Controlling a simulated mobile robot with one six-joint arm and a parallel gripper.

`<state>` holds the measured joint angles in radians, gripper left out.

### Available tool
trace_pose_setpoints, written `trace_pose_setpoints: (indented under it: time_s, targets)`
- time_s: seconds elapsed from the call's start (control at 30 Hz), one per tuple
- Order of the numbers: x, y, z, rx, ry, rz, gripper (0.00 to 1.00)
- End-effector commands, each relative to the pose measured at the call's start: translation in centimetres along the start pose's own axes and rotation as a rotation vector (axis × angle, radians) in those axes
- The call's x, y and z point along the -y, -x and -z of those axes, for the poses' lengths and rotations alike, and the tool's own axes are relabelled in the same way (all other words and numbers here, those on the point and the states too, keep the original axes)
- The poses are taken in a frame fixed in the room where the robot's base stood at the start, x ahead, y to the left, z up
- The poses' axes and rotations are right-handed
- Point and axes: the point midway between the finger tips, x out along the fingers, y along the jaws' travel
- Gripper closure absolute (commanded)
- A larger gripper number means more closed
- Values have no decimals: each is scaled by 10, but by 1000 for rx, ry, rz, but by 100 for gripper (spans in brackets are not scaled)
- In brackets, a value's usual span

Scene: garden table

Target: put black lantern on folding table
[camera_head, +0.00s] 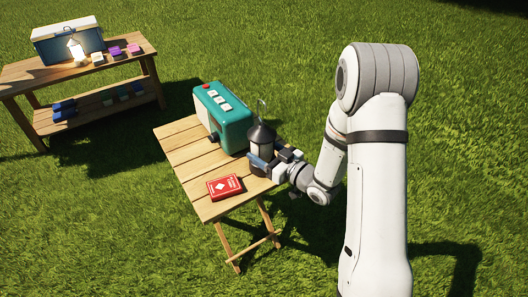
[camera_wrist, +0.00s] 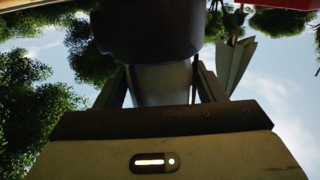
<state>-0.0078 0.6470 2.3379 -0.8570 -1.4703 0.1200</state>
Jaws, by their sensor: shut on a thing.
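The black lantern (camera_head: 261,138), with a dark cone top and a thin wire handle, stands upright at the right edge of the wooden folding table (camera_head: 186,163). My gripper (camera_head: 267,163) is shut on the lantern's lower body from the right. In the wrist view the lantern (camera_wrist: 148,30) is a dark round shape filling the top middle, between the two fingers of my gripper (camera_wrist: 163,85).
A teal box with white buttons (camera_head: 228,118) stands on the folding table just behind the lantern. A red card box (camera_head: 224,187) lies near the front edge. A wooden bench (camera_head: 30,76) with a cooler (camera_head: 66,42) and a lit lamp is at the far left. Grass surrounds both.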

Motion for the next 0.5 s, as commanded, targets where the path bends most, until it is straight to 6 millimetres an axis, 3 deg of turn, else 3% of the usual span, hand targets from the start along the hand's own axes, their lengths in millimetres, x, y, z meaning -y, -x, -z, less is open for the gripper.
trace_pose_setpoints:
  time_s: [0.2,0.23,0.5]
  targets:
    - [0,0,-4,-2,1,-1,73]
    - [0,0,-4,-2,1,-1,35]
    - [-1,0,-4,-1,0,-1,13]
